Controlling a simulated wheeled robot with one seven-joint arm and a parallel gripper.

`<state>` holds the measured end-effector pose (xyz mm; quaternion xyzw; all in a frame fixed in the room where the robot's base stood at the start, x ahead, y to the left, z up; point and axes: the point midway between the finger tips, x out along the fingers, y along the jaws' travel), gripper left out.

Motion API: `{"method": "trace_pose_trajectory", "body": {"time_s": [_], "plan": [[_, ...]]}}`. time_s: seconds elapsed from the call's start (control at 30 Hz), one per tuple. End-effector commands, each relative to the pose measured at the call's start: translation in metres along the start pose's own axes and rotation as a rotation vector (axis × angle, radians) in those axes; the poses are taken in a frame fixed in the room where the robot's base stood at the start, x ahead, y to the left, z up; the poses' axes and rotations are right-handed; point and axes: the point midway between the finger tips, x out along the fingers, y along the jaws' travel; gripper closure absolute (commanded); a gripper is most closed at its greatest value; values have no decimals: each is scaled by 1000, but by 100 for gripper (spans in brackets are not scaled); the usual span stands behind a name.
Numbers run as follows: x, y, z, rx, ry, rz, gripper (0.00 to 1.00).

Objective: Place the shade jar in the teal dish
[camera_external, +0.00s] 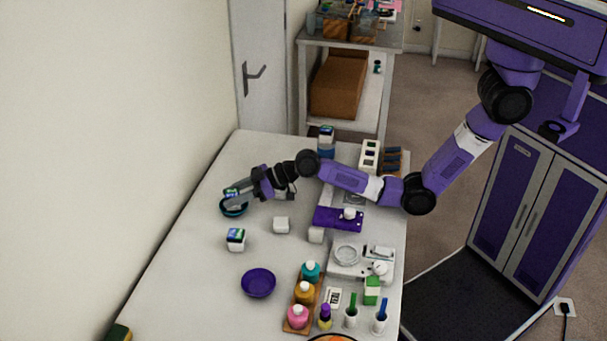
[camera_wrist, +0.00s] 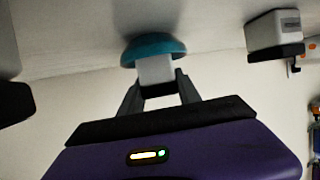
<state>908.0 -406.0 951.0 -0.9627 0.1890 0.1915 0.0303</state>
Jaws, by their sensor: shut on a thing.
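My gripper (camera_external: 240,199) is at the far left part of the table, right at the teal dish (camera_external: 234,210). The gripper hides part of the dish.
A purple bowl (camera_external: 258,283) is further forward. Bottles on a wooden tray (camera_external: 318,286) and a scale (camera_external: 346,257) fill the right side.

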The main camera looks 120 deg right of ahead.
Motion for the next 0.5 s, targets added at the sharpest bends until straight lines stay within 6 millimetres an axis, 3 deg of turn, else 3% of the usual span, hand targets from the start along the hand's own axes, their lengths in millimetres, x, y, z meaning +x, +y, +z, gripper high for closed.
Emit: {"method": "trace_pose_trajectory", "body": {"time_s": [0.3,0.33,0.43,0.5], "plan": [[3,0,7,0,1,0,100],[3,0,7,0,0,0,58],[3,0,6,0,0,0,39],[3,0,6,0,0,0,39]]}}
